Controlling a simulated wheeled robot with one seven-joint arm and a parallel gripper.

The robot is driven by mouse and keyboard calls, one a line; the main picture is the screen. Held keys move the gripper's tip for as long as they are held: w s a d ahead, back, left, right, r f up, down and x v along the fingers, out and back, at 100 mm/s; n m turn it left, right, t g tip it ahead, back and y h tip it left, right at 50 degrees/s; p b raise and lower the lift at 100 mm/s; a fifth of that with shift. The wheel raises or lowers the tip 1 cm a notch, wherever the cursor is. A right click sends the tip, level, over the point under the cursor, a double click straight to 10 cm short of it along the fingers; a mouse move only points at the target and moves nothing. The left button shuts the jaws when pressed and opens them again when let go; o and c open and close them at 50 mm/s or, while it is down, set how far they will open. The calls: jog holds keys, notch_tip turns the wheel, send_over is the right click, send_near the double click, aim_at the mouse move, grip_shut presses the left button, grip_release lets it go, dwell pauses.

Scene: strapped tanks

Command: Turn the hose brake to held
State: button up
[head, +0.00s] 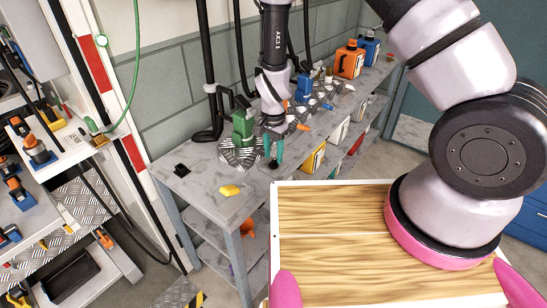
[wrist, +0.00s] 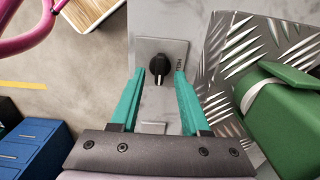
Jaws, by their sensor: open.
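The hose brake looks to be a black knob (wrist: 158,64) on a square grey plate (wrist: 173,47) fixed to the bench top. In the head view my gripper (head: 272,158) points down at the bench, and a dark bit of the knob (head: 274,162) shows between the fingers.
A green tank (wrist: 285,105) with a pale strap stands on tread plate close right of my gripper; it also shows in the head view (head: 243,128). A yellow piece (head: 230,190) and a black item (head: 182,170) lie on the bench. Orange (head: 349,60) and blue jugs stand farther back.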

jog(key=shift+f, duration=0.9)
grip_shut()
